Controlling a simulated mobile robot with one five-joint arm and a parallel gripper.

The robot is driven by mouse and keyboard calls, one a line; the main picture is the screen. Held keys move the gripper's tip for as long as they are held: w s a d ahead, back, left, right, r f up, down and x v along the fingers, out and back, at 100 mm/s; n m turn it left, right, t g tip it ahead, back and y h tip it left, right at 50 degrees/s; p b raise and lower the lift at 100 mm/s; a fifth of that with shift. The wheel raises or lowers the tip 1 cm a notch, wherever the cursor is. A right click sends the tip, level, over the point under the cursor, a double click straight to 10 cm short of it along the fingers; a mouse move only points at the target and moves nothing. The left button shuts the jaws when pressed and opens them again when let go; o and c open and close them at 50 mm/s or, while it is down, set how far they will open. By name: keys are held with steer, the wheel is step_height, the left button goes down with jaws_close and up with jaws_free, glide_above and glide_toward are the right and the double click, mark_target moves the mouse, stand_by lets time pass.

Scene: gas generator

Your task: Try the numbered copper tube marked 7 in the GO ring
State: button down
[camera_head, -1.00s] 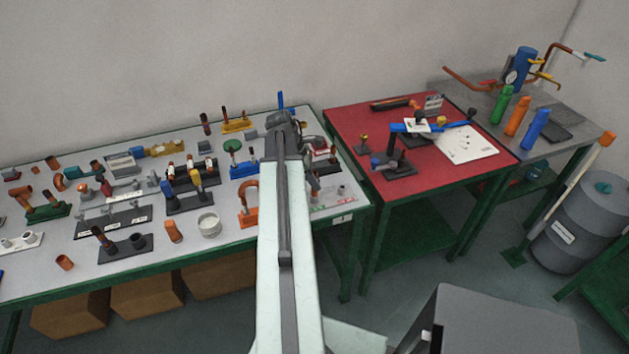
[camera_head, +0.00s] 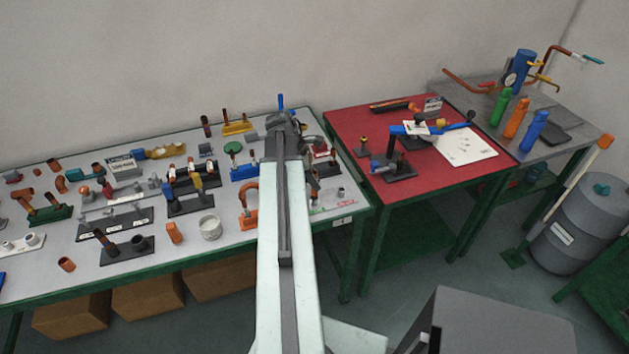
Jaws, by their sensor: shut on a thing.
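My gripper (camera_head: 284,122) is at the far end of my outstretched arm, over the back right part of the grey table. It is seen from behind and looks shut. Its fingertips and what they hold are mostly hidden by my wrist, so I cannot read a 7 on any tube. A pale card with green and red marks (camera_head: 330,208) lies at the table's right front corner, to the right of my arm. A small grey ring-like piece (camera_head: 341,193) stands by it. I cannot tell whether this is the GO ring.
The grey table (camera_head: 205,255) is crowded with stands, tubes and fittings left of my arm. A white tub (camera_head: 210,228) and an orange tube piece (camera_head: 174,233) are near its front edge. A red table (camera_head: 430,180) with a blue tool stands to the right.

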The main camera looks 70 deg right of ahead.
mark_target(315, 172)
steer(key=shift+f, duration=0.15)
stand_by(0.5)
steer(key=shift+f+b, duration=0.55)
steer(key=shift+b, duration=0.15)
steer(key=shift+r, duration=0.1)
steer(key=shift+r, duration=0.1)
steer(key=shift+r+p, duration=0.5)
steer(key=shift+p, duration=0.2)
step_height(315, 172, up, 4)
steer(key=p, duration=0.4)
steer(key=shift+r, duration=0.1)
